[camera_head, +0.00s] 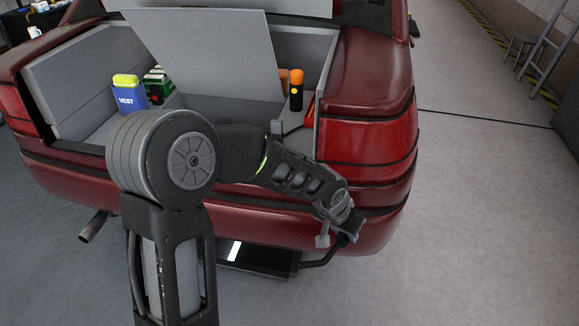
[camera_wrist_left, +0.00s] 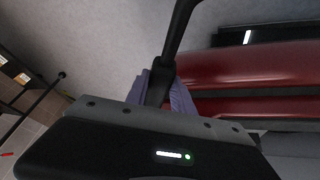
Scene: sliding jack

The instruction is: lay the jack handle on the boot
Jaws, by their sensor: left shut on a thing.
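The black jack handle (camera_head: 320,260) is a bent dark rod behind the car's rear bumper, at the right of the head view. My left gripper (camera_head: 344,232) is shut on it, outside the car and lower than the boot. In the left wrist view the handle (camera_wrist_left: 183,28) runs up from between the purple-grey fingers (camera_wrist_left: 165,94); its far end is out of that frame. The boot (camera_head: 105,70) of the red car is open and lined in grey. My left forearm hides part of its rear edge. My right gripper is not in view.
In the boot stand a blue vest box (camera_head: 130,98), a green case (camera_head: 158,86) and an orange-topped black torch (camera_head: 296,90). A raised grey panel (camera_head: 205,48) stands in the middle. The floor (camera_head: 480,220) right of the car is clear.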

